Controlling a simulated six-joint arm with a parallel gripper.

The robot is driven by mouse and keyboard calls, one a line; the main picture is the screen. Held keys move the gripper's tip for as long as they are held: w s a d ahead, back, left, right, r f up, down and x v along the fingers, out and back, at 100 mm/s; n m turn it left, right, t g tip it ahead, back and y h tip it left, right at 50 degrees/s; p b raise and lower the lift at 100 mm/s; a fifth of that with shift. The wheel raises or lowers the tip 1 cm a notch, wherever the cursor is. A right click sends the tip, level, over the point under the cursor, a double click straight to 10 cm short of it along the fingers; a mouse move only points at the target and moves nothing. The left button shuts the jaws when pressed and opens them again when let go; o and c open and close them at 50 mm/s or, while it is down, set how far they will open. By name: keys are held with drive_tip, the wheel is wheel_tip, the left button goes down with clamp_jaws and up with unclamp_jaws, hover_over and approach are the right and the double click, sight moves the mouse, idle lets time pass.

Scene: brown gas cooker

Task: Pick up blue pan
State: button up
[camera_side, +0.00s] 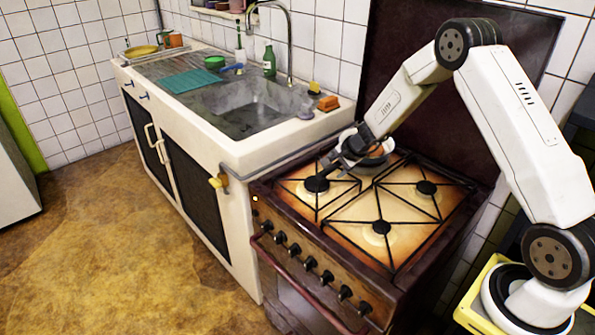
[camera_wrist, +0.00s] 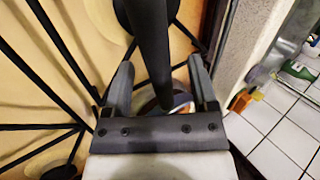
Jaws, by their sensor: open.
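The pan (camera_side: 376,160) sits on the back left of the cooker top, partly hidden by my gripper (camera_side: 341,160). Its rim looks greyish and its inside shows orange; little blue is visible in the side view. In the wrist view a small bluish and orange part of the pan (camera_wrist: 181,99) shows behind my gripper's palm. A dark handle (camera_wrist: 150,38) runs between the two fingers of my gripper (camera_wrist: 161,62). The fingers stand open on either side of the handle, with gaps on both sides. Most of the pan is hidden in the wrist view.
Black grates and burners cover the cooker top (camera_side: 405,240); its other burners are empty. The dark raised lid (camera_side: 395,55) stands behind. A sink (camera_side: 245,105) is to the left, with a tap (camera_side: 289,40), a green bottle (camera_side: 269,61) and an orange sponge (camera_side: 329,104) by it.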

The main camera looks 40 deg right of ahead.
drive_tip(key=shift+w+f, duration=0.35)
drive_tip(key=shift+f, duration=0.1)
clamp_jaws()
idle(0.3)
drive_tip(key=shift+r, duration=0.1)
idle(1.1)
